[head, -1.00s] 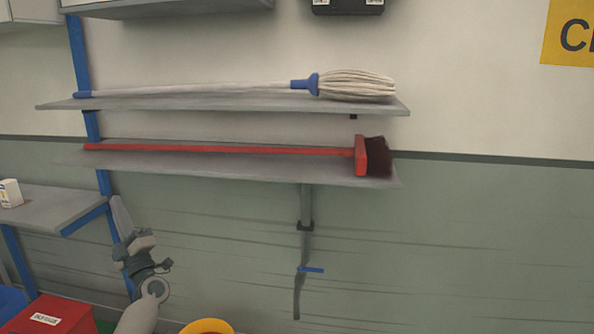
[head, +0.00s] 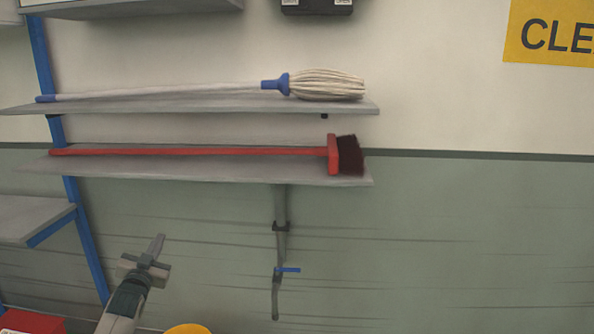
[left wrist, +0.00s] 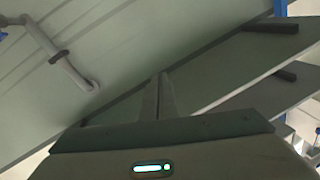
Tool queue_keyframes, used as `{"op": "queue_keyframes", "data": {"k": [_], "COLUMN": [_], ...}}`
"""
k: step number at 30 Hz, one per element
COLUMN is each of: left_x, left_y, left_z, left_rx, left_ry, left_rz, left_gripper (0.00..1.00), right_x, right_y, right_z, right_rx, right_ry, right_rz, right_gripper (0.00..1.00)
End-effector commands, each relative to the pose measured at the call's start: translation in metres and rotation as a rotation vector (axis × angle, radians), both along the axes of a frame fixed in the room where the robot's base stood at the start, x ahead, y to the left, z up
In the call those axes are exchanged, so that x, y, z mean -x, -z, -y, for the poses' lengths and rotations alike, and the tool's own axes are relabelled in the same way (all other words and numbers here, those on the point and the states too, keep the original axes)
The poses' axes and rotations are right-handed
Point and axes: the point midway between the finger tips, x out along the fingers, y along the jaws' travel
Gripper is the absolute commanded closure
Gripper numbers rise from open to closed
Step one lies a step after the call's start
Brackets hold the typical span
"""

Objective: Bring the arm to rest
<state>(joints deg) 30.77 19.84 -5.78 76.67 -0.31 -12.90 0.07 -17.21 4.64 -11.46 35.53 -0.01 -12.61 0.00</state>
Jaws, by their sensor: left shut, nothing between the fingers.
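My left gripper (head: 156,247) is at the lower left of the head view, its fingers together and pointing up. It is below the shelves and apart from them, with nothing held. In the left wrist view its closed fingers (left wrist: 158,97) stand at the middle, in front of the wall and the undersides of the shelves. My right gripper is in neither view.
A mop (head: 325,85) lies on the upper shelf (head: 200,104) and a red broom (head: 200,152) on the lower shelf (head: 230,172). A pipe with a blue lever (head: 288,270) runs down the wall. A grey side shelf (head: 30,215) is at left. The lower right wall is clear.

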Motion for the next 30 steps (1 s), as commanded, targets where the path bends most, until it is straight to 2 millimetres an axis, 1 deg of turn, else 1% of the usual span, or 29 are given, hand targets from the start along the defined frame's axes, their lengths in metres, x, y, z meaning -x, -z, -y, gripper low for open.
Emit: {"op": "queue_keyframes", "data": {"k": [1, 5, 6, 8, 9, 11, 12, 14, 15, 17, 18, 20, 21, 23, 24, 26, 27, 29, 30], "left_x": [0.003, 0.011, 0.015, 0.021, 0.026, 0.036, 0.043, 0.056, 0.065, 0.079, 0.09, 0.107, 0.118, 0.137, 0.15, 0.17, 0.185, 0.207, 0.222], "left_y": [0.023, 0.069, 0.085, 0.11, 0.129, 0.16, 0.18, 0.212, 0.234, 0.265, 0.284, 0.315, 0.334, 0.363, 0.381, 0.408, 0.426, 0.452, 0.469], "left_z": [0.003, 0.006, 0.008, 0.01, 0.011, 0.014, 0.016, 0.02, 0.021, 0.024, 0.027, 0.031, 0.033, 0.037, 0.04, 0.044, 0.047, 0.051, 0.053], "left_rx": [0.006, 0.017, 0.021, 0.025, 0.03, 0.036, 0.041, 0.047, 0.051, 0.057, 0.062, 0.069, 0.072, 0.077, 0.081, 0.086, 0.09, 0.095, 0.098], "left_ry": [0.002, 0.001, 0.0, 0.0, -0.001, -0.002, -0.002, -0.004, -0.005, -0.006, -0.007, -0.009, -0.009, -0.011, -0.012, -0.013, -0.013, -0.015, -0.016], "left_rz": [-0.031, -0.093, -0.116, -0.152, -0.179, -0.221, -0.25, -0.297, -0.328, -0.373, -0.404, -0.449, -0.479, -0.525, -0.555, -0.6, -0.63, -0.675, -0.705], "left_gripper": [1.0, 1.0, 1.0, 1.0, 1.0, 1.0, 1.0, 1.0, 1.0, 1.0, 1.0, 1.0, 1.0, 1.0, 1.0, 1.0, 1.0, 1.0, 1.0], "right_x": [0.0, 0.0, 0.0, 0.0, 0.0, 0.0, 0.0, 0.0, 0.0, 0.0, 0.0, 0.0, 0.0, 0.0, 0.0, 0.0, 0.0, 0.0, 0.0], "right_y": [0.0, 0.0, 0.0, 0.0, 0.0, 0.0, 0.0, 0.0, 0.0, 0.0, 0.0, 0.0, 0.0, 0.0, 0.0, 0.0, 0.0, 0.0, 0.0], "right_z": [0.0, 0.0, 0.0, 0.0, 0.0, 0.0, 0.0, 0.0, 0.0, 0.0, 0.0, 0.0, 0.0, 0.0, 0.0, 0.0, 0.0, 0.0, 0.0], "right_rx": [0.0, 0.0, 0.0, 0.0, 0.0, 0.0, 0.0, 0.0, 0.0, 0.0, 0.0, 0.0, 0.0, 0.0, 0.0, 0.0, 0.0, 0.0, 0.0], "right_ry": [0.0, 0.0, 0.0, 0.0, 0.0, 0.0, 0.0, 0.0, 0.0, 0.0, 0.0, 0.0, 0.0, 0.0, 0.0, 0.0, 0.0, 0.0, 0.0], "right_rz": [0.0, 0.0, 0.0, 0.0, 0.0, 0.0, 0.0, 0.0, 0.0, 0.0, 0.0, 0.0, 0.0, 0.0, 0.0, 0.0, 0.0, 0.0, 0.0], "right_gripper": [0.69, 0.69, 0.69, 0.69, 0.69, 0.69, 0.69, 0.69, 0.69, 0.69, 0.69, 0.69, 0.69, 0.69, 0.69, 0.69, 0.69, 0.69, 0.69]}}
